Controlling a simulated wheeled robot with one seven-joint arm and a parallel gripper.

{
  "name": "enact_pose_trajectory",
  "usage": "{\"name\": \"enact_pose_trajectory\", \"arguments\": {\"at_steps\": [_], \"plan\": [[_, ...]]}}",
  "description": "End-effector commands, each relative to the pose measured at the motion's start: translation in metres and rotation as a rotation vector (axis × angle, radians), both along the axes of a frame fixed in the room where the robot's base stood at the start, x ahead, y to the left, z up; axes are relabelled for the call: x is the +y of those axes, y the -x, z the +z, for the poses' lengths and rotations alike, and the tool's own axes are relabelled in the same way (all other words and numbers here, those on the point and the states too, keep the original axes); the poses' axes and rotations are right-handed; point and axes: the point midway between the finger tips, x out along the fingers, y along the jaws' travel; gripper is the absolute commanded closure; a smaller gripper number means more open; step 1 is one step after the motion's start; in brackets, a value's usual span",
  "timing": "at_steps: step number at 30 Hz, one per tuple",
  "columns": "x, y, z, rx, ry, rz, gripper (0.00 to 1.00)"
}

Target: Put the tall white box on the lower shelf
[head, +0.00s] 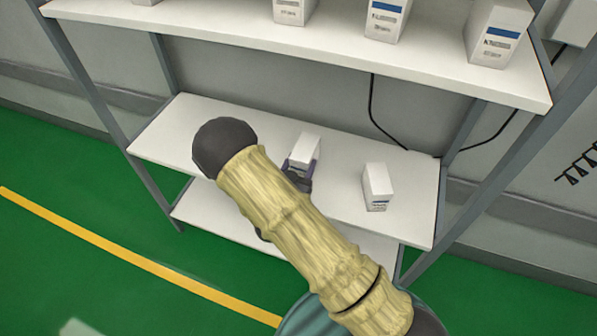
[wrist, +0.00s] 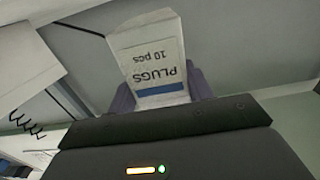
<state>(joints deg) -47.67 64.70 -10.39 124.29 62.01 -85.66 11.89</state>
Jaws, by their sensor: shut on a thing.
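A tall white box (head: 306,149) with a blue stripe is held in my gripper (head: 298,175) over the middle shelf (head: 200,130). In the wrist view the same box (wrist: 148,60) stands between the purple fingers of my gripper (wrist: 160,88). Its label reads "PLUGS 10 pcs" and looks upside down there. The fingers are shut on its sides. My arm hides part of the gripper and the shelf front in the head view. I cannot tell whether the box's bottom touches the shelf. A bottom shelf (head: 205,215) shows below, partly hidden by my arm.
Another white box (head: 377,187) stands on the middle shelf, right of the held box. A black cable (head: 372,112) hangs behind. The middle shelf's left part looks clear.

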Motion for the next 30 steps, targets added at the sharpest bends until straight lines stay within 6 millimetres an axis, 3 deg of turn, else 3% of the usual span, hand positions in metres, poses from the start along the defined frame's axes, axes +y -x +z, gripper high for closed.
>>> {"name": "enact_pose_trajectory", "arguments": {"at_steps": [8, 18, 29, 30], "plan": [[0.0, 0.0, 0.0, -0.001, -0.001, 0.0, 0.75], [0.0, 0.0, -0.037, -0.001, 0.0, 0.001, 0.75], [0.0, 0.0, -0.041, -0.001, -0.001, 0.0, 0.75], [0.0, 0.0, -0.041, 0.0, -0.001, 0.0, 0.47]]}}
